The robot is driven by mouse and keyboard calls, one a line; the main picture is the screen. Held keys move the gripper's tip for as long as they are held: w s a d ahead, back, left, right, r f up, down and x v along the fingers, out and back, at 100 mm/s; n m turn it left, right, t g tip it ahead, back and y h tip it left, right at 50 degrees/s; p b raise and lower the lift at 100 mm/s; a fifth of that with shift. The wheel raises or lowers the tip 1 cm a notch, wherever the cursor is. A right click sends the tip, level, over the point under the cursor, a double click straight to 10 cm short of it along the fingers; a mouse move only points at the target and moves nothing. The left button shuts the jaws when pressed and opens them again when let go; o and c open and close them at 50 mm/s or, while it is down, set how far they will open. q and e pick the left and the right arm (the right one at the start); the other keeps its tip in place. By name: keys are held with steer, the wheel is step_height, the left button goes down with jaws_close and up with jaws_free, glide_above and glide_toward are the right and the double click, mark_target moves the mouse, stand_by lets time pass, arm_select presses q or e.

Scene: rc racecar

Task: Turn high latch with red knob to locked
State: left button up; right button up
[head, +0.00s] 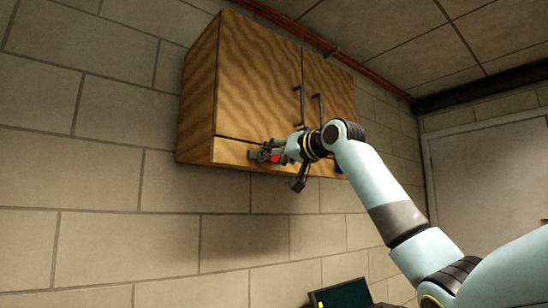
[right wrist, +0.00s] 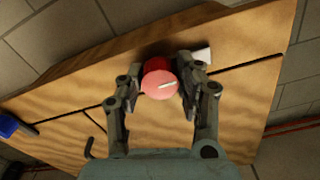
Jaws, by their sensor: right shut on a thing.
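The red knob (head: 276,159) sits on the lower front strip of the wooden wall cabinet (head: 255,75). My right gripper (head: 268,154) is at the knob. In the right wrist view its two fingers (right wrist: 160,88) stand on either side of the knob and are shut on it. The fingers partly hide the knob's sides. My left gripper is in neither view.
A small white piece (right wrist: 203,56) shows just beyond the right finger. A blue thing (right wrist: 8,125) is farther along the strip. Dark door handles (head: 299,104) hang above the gripper. A dark-screened device (head: 342,295) is low down. The wall left of the cabinet is clear.

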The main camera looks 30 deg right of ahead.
steer(key=shift+m, duration=0.3)
steer(key=m+p, duration=0.1)
steer(key=m, duration=0.7)
steer(key=m+p, duration=0.1)
steer(key=m, duration=0.8)
steer(key=shift+a+r+p, duration=0.1)
steer(key=shift+r+p, duration=0.1)
steer(key=shift+p, duration=0.2)
steer(key=shift+m, duration=0.4)
steer(key=o, duration=1.1)
steer(key=shift+o, duration=0.2)
steer(key=shift+s, duration=0.15)
